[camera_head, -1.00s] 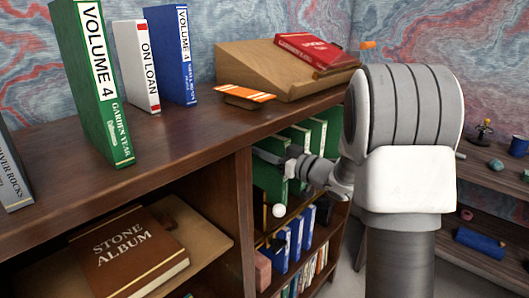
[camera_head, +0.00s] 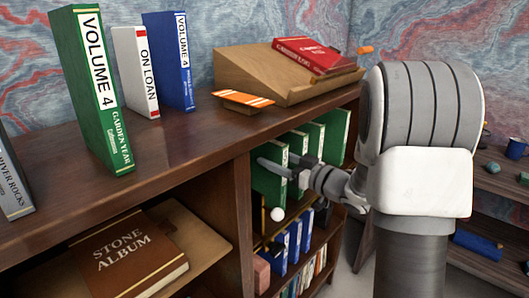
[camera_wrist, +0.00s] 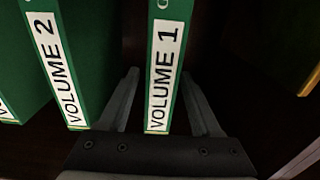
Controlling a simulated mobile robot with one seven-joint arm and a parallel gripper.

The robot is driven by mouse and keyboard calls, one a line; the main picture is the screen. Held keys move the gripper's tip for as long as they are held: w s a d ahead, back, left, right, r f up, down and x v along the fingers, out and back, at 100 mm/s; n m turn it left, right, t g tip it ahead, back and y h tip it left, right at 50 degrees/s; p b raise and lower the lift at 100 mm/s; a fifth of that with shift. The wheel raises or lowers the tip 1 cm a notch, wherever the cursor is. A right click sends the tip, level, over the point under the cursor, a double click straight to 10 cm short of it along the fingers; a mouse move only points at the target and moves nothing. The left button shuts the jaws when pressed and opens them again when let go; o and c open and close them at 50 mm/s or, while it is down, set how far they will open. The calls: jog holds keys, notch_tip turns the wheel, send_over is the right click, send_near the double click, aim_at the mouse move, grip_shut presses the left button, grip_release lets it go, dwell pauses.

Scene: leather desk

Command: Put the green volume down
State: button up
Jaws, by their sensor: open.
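The green Volume 1 (camera_wrist: 163,60) stands upright in the wrist view, its spine between the two fingers of my gripper (camera_wrist: 160,75). The fingers are open, one on each side, with a visible gap to the spine on both sides. In the head view my gripper (camera_head: 284,168) is in front of the row of green books in the right shelf bay; the nearest green book (camera_head: 268,187) stands beside the divider. Green Volume 2 (camera_wrist: 55,65) stands to the left of Volume 1 in the wrist view.
Green Volume 4 (camera_head: 95,95), a white On Loan book (camera_head: 135,75) and a blue Volume 4 (camera_head: 172,62) stand on the top. A wooden slope (camera_head: 265,75) bears a red book (camera_head: 312,57). The bay's wooden divider (camera_head: 238,215) is close left of my gripper.

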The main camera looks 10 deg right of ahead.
jog(key=p+v, duration=0.1)
jog(key=v, duration=0.6)
jog(key=shift+s+d, duration=0.25)
jog(key=shift+s, duration=0.05)
